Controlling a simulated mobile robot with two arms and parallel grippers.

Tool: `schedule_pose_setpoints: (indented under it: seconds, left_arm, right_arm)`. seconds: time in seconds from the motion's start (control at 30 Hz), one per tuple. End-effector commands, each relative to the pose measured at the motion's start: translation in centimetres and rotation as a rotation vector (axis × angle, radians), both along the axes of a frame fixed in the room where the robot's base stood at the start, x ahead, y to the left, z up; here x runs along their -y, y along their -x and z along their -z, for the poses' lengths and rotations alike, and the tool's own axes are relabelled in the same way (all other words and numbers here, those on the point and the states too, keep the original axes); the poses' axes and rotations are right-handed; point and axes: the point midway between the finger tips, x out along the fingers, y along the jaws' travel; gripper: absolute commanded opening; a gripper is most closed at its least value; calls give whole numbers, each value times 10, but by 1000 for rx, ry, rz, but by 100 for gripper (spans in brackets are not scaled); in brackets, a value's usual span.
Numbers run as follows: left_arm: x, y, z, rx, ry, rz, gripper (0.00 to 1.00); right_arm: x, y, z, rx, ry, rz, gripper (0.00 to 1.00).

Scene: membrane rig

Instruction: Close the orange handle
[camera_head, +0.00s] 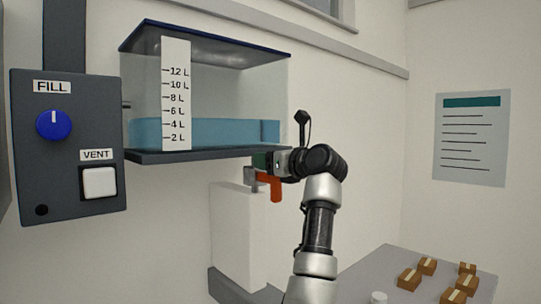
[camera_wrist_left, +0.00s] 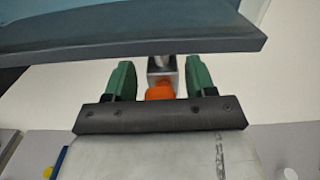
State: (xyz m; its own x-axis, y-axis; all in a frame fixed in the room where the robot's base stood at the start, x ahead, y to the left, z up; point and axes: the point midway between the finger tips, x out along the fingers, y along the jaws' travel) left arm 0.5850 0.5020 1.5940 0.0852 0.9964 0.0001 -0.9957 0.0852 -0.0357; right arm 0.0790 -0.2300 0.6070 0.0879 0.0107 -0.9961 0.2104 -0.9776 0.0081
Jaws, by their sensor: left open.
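The orange handle (camera_head: 270,186) hangs down below the right end of the water tank, on a grey metal valve piece (camera_head: 251,176). My left gripper (camera_head: 260,160) is at the valve, just under the tank's base. In the left wrist view, the open green fingers (camera_wrist_left: 158,78) stand on either side of the metal valve piece (camera_wrist_left: 163,68) and the orange handle (camera_wrist_left: 159,91), with gaps on both sides. Part of the handle is hidden behind the gripper body. My right gripper is not in view.
The clear tank (camera_head: 215,85) holds blue water near the 4 L mark; its dark base (camera_head: 190,156) is close above my gripper. A white block (camera_head: 235,235) stands below. A panel (camera_head: 70,140) with FILL knob and VENT button hangs left. A grey table (camera_head: 390,262) carries several boxes.

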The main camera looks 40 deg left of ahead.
Motion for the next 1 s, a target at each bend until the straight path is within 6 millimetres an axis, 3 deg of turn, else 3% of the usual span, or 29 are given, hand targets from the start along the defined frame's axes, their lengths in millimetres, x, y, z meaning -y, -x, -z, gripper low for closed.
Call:
schedule_pose_setpoints:
  seconds: [0.23, 0.53, 1.0]
  left_arm:
    - [-1, 0, 1, -1, 0, 0, 52]
    - [0, 0, 1, -1, 0, 0, 6]
    - [0, 5, 4, 119, 11, 3, 6]
  right_arm:
    - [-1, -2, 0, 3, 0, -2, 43]
    - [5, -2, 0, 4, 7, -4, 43]
    - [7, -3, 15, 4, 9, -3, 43]
